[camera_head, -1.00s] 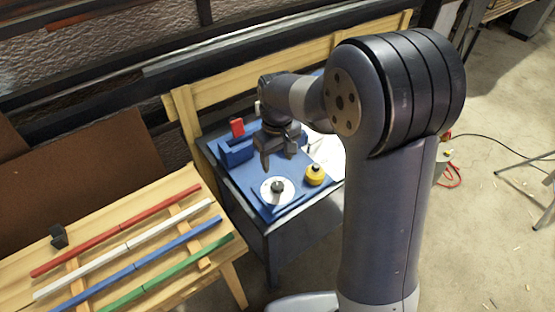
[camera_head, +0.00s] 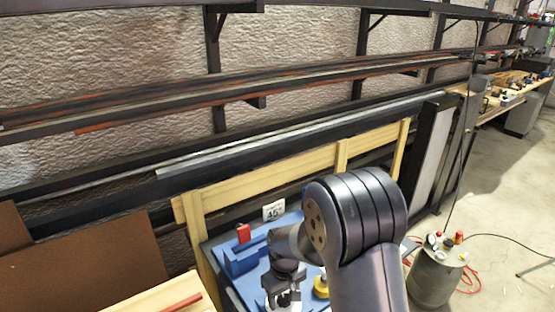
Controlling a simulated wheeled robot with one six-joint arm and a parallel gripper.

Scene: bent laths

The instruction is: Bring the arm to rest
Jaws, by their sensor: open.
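My arm reaches in from the bottom of the head view, its dark banded joint right of the blue-topped table. My gripper (camera_head: 284,300) points down over the blue top (camera_head: 250,284), near the bottom edge of the picture. It is open, and I see nothing held in it. A white disc (camera_head: 270,304) shows partly behind it. A yellow round piece (camera_head: 321,288) is just right of the gripper. A blue fixture (camera_head: 240,258) with a red piece (camera_head: 244,233) stands to its left. Whether the fingertips touch anything cannot be told.
A wooden rail (camera_head: 270,180) and wall racks with long dark bars (camera_head: 250,95) run behind the table. A wooden bench (camera_head: 165,295) with a red lath (camera_head: 183,303) is at lower left. A grey drum (camera_head: 437,275) stands right; open floor lies beyond it.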

